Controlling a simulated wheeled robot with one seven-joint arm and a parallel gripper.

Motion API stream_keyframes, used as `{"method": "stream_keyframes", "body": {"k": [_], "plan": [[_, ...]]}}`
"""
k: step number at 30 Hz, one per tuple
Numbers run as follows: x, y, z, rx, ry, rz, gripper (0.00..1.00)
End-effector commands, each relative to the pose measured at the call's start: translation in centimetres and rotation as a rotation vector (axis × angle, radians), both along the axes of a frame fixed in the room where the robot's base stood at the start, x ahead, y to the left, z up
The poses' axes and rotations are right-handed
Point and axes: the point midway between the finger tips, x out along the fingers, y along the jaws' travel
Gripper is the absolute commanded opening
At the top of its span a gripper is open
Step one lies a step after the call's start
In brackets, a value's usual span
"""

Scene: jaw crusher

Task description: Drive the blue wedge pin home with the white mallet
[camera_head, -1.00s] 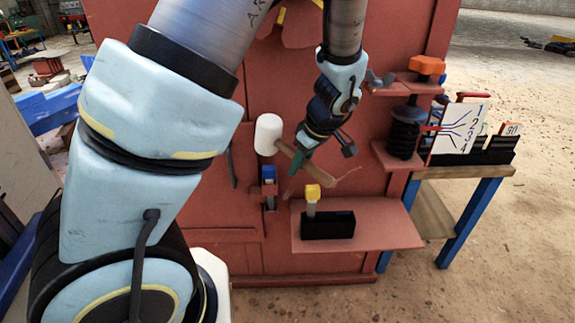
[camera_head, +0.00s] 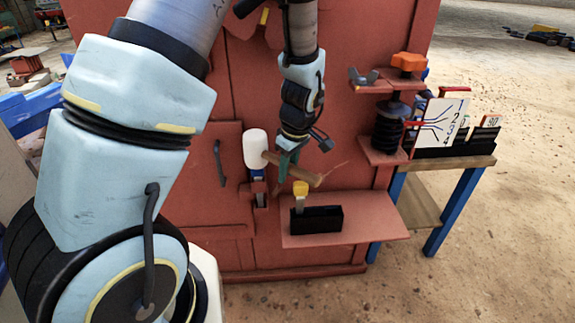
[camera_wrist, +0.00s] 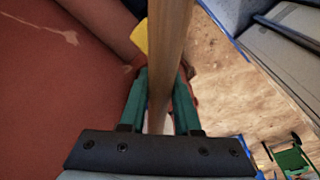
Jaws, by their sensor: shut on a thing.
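The white mallet has a white head (camera_head: 256,149) and a wooden handle (camera_head: 305,176). My gripper (camera_head: 286,166) is shut on the handle, with green fingers on both sides of it. In the wrist view the handle (camera_wrist: 172,50) runs up between the fingers of my gripper (camera_wrist: 160,100). The blue wedge pin (camera_head: 258,175) stands in a bracket on the red machine front, its top close under the mallet head. From this angle I cannot tell whether head and pin touch.
A red shelf (camera_head: 365,219) below right holds a black block (camera_head: 315,220) with a yellow-topped piece (camera_head: 300,188). Further right are an orange knob (camera_head: 409,62) over a black spring (camera_head: 388,135), and a blue-legged table (camera_head: 440,215) with a marked white board. A dark door handle (camera_head: 219,150) is left.

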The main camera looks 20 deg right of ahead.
Motion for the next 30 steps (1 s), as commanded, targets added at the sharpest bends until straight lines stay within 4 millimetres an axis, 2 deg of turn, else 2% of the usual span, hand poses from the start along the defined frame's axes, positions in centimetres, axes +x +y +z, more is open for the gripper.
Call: {"method": "stream_keyframes", "body": {"k": [1, 8, 20, 30], "plan": [[0.1, -0.1, -0.7, -0.001, -0.003, 0.0, 0.0], [0.0, 0.0, 0.1, -0.001, -0.002, 0.001, 0.0], [0.1, 0.0, 4.9, -0.001, -0.003, 0.001, 0.0], [0.0, 0.0, 4.8, 0.0, -0.001, 0.001, 0.0]]}}
